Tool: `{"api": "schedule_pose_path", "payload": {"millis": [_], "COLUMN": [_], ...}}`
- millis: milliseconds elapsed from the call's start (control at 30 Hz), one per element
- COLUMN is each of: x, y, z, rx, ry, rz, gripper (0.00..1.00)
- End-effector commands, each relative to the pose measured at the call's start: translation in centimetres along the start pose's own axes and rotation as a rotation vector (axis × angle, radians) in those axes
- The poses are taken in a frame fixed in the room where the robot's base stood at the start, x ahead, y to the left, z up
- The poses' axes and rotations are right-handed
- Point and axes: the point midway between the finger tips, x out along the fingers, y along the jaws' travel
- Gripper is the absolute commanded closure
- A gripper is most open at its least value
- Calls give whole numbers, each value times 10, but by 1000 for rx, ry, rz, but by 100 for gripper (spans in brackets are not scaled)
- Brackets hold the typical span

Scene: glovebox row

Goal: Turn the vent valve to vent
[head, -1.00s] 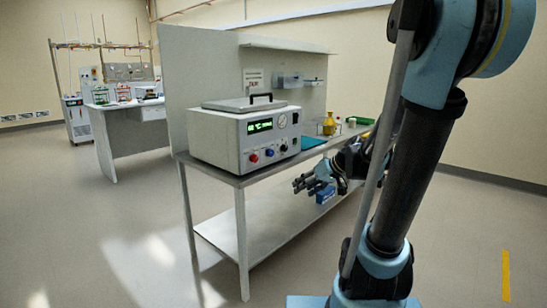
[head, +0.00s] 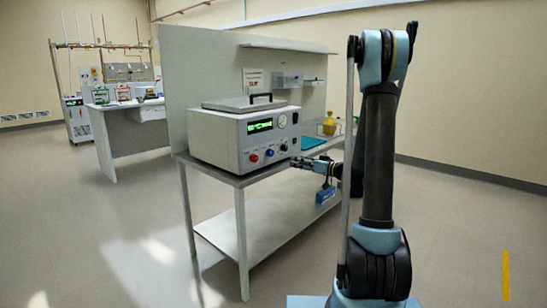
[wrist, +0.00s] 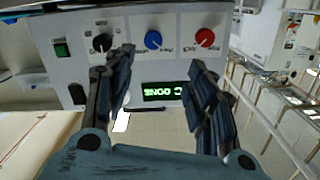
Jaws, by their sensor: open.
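The vent valve is one of the knobs on the front panel of a white boxy unit (head: 225,148); I cannot read which label is its own. In the wrist view, turned upside down, a black knob (wrist: 102,43) with a white pointer mark, a blue knob (wrist: 153,40) and a red knob (wrist: 205,37) sit in a row. My gripper (wrist: 160,70) is open and empty, facing the panel. Its left finger is close to the black knob in the picture; contact cannot be told. In the head view my gripper (head: 295,164) is beside the panel's right end.
A lit green display (wrist: 162,91) seems to read "DONE". A green switch (wrist: 61,49) sits beside the black knob. The unit stands on a grey bench (head: 240,179) with a back wall. Floor in front is clear.

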Motion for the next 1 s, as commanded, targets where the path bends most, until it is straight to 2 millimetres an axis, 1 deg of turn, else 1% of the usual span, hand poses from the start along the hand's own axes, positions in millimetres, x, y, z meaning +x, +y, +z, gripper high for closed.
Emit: {"api": "schedule_pose_path", "payload": {"millis": [33,133,267,367,467,1000], "x": [2,3,7,16,30,125], "y": [5,10,12,12,12,12], "z": [0,0,0,-1,-2,-7], "rx": [-4,-13,-17,-18,-17,-17], "ry": [17,42,54,54,54,53], "rz": [0,1,2,0,0,0], "gripper": [49,49,49,49,49,49]}}
